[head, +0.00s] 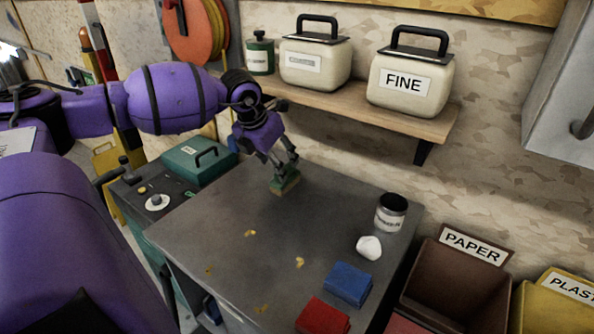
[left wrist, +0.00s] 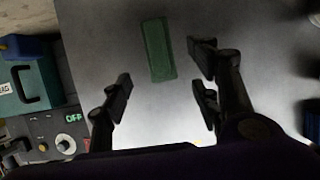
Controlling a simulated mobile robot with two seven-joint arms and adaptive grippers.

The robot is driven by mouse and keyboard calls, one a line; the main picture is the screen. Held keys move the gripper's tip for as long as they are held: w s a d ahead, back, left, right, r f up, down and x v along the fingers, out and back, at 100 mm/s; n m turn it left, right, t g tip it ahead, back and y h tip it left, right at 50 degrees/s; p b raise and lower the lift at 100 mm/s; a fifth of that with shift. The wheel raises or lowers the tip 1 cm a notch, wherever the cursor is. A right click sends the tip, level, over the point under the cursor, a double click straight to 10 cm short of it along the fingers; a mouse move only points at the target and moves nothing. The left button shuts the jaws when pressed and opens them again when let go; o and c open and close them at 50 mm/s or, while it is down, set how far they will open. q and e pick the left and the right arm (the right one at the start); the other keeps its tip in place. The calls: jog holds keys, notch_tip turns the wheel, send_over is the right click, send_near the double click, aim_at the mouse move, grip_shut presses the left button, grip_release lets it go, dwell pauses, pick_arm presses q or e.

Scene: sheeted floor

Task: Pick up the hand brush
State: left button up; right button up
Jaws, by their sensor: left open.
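The hand brush (head: 286,184), with a green top and a tan lower edge, sits on the grey worktable at its far side. It also shows in the left wrist view as a green bar (left wrist: 158,50). My left gripper (head: 283,167) is open and empty, pointing down close at the brush. In the left wrist view, the fingers (left wrist: 160,88) are spread apart, and the brush lies in the gap between them and toward the top of the picture, mostly past the tips. I cannot tell whether a finger touches it. My right gripper is not in view.
The grey worktable (head: 225,225) holds yellowish scraps, a dark-lidded can (head: 390,212), a crumpled white piece (head: 368,247), and blue (head: 347,284) and red (head: 322,316) cloths. A shelf (head: 350,107) with canisters overhangs behind. A teal box (head: 198,161) stands left; bins stand right.

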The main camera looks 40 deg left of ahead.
pick_arm(q)
jog(key=x, duration=0.3)
jog(key=shift+s, duration=0.1)
jog(key=x, duration=0.3)
jog(key=shift+f, duration=0.25)
jog(key=shift+w+f, duration=0.45)
jog(key=shift+f, duration=0.1)
jog(key=shift+s, duration=0.1)
jog(key=c, duration=1.3)
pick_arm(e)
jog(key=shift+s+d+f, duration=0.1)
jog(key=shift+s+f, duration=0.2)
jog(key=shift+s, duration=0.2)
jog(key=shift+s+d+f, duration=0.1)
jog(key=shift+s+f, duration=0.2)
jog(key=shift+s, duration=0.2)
